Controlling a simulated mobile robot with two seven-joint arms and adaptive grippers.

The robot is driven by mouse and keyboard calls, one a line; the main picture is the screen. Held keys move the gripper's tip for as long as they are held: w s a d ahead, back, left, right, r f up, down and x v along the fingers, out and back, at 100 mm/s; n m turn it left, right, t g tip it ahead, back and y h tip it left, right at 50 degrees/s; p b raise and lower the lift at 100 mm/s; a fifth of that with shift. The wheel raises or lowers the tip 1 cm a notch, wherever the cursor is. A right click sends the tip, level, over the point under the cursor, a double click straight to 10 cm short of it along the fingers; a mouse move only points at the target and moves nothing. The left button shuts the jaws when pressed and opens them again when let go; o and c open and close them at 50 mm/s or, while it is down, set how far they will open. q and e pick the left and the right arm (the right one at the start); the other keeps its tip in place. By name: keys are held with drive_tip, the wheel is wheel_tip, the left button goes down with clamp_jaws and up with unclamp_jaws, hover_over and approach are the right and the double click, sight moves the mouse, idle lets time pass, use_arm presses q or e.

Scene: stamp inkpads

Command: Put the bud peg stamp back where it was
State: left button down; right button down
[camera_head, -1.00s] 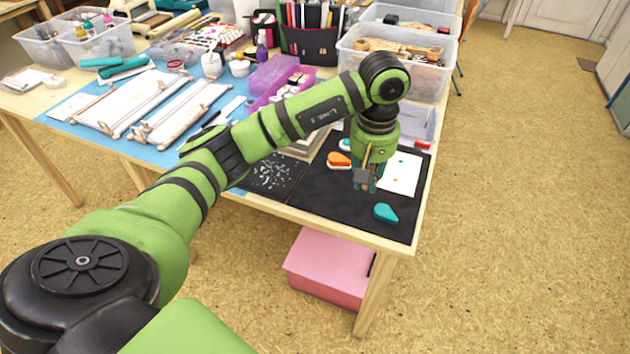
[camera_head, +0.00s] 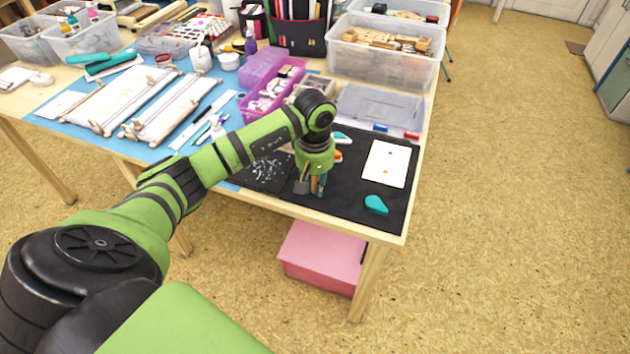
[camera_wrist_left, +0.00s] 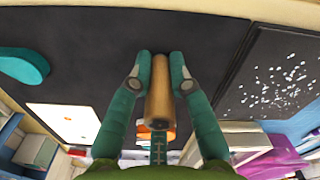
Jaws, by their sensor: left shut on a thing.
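My left gripper (camera_head: 313,189) is shut on a pale wooden peg stamp and hangs over the left part of the black mat (camera_head: 347,197). In the left wrist view the wooden peg stamp (camera_wrist_left: 159,100) sits between the two teal fingers (camera_wrist_left: 157,72); its printing face is hidden. A white card (camera_head: 387,163) with small coloured marks lies on the mat to the gripper's right. A teal inkpad (camera_head: 376,205) lies near the front edge. An orange inkpad (camera_head: 339,156) is partly hidden behind the gripper. My right gripper is out of view.
A dark sheet with white specks (camera_head: 266,172) lies left of the gripper. A purple case (camera_head: 272,98) stands further back.

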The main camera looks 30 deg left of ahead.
use_arm(q)
drive_tip(key=shift+f, duration=0.15)
drive_tip(key=c, duration=1.1)
unclamp_jaws()
drive_tip(key=shift+c, duration=0.2)
drive_tip(key=shift+r, duration=0.25)
drive_tip(key=shift+w+r, duration=0.1)
drive_tip(key=shift+r, duration=0.25)
wheel_tip(320, 180, up, 11)
drive_tip(key=shift+r+b, duration=0.15)
drive_tip(key=shift+b, duration=0.75)
